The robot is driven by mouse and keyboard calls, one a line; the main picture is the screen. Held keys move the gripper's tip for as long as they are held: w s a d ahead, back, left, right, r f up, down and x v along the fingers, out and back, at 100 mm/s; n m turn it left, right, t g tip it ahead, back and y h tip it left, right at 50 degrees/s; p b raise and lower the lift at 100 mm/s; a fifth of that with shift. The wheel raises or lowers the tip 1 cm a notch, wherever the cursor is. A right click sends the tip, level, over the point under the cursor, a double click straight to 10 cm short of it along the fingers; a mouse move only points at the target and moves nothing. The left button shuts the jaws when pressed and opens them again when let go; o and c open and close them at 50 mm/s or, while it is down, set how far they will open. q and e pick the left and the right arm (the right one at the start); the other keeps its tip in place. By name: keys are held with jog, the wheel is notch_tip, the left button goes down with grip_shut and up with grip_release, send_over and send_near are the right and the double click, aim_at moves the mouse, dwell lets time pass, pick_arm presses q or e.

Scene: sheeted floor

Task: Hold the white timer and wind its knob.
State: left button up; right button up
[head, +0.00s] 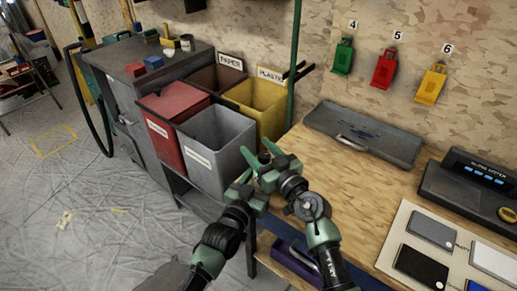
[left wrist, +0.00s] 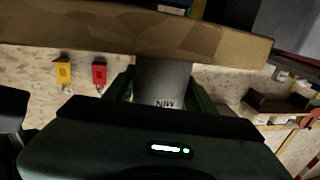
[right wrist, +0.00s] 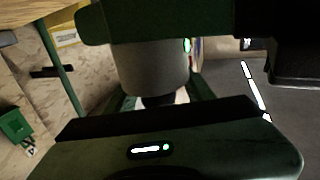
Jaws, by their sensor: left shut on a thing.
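The timer (left wrist: 163,80) is a pale cylinder, grey in shade, with small dark lettering. In the left wrist view it sits between the fingers of my left gripper (left wrist: 163,98), which is shut on it. In the right wrist view the timer (right wrist: 150,68) shows a dark, narrower part (right wrist: 158,100), likely the knob, at its near end. My right gripper (right wrist: 160,104) is open, its fingers on either side of that part with gaps. In the head view my right gripper (head: 262,152) is close beside my left gripper (head: 240,190); the timer is hidden there.
Red (head: 175,103), grey (head: 215,150) and yellow (head: 258,100) bins stand just beyond my grippers. Open floor (head: 70,200) lies left.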

jog(key=v, duration=1.2)
jog(key=a+r+n+g+y, duration=0.2)
jog(key=a+r+n+y, duration=0.1)
jog(key=a+n+y, duration=0.1)
jog(key=w+d+f+g+y, duration=0.1)
jog(key=w+d+f+g, duration=0.2)
jog(key=d, duration=0.3)
jog(key=x, duration=1.1)
jog(key=shift+w+a+r, duration=0.15)
jog(key=shift+w+a, duration=0.05)
jog(key=shift+a, duration=0.05)
grip_shut()
